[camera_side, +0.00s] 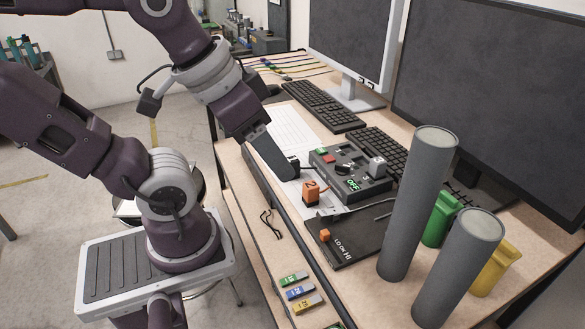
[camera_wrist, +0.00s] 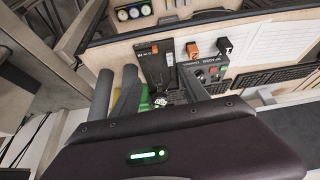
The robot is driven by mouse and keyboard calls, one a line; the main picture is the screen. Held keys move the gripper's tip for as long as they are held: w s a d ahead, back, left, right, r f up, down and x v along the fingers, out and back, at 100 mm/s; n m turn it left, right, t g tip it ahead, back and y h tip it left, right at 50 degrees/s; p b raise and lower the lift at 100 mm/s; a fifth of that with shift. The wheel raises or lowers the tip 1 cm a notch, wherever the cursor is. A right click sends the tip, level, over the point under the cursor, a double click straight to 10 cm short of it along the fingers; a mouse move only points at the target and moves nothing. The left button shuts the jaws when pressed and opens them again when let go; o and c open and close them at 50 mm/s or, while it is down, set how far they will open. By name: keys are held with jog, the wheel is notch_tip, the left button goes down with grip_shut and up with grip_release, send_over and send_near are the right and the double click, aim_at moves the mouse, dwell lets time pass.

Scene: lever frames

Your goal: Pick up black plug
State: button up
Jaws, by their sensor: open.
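The black plug (camera_side: 294,161) shows in the side view at the left edge of the grey control box (camera_side: 340,180), partly hidden behind my gripper. In the wrist view a black plug (camera_wrist: 225,46) with a white mark stands at the upper right, beside an orange plug (camera_wrist: 194,49). The orange plug (camera_side: 311,191) also stands in front of the box in the side view. A grey plug (camera_side: 377,167) is on the box's right side. My gripper (camera_side: 284,168) is open, low over the desk and close to the black plug; I cannot tell whether they touch.
Two tall grey cylinders (camera_side: 417,205) stand at the right, with a green container (camera_side: 440,219) and a yellow container (camera_side: 494,268) behind. A black panel (camera_side: 352,238) lies in front of the box. Keyboards (camera_side: 319,106) and monitors fill the back.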

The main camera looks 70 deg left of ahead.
jog(key=w+a+f+n+g, duration=0.1)
jog(key=w+a+n+g, duration=0.1)
jog(key=w+a+n, duration=0.4)
jog(key=n+g, duration=0.3)
jog(key=n, duration=0.8)
send_over(292, 159)
jog(key=f, duration=1.2)
jog(key=shift+w+d, duration=0.25)
jog(key=f, duration=0.7)
jog(key=shift+s+a, duration=0.2)
jog(key=shift+r, duration=0.1)
grip_shut()
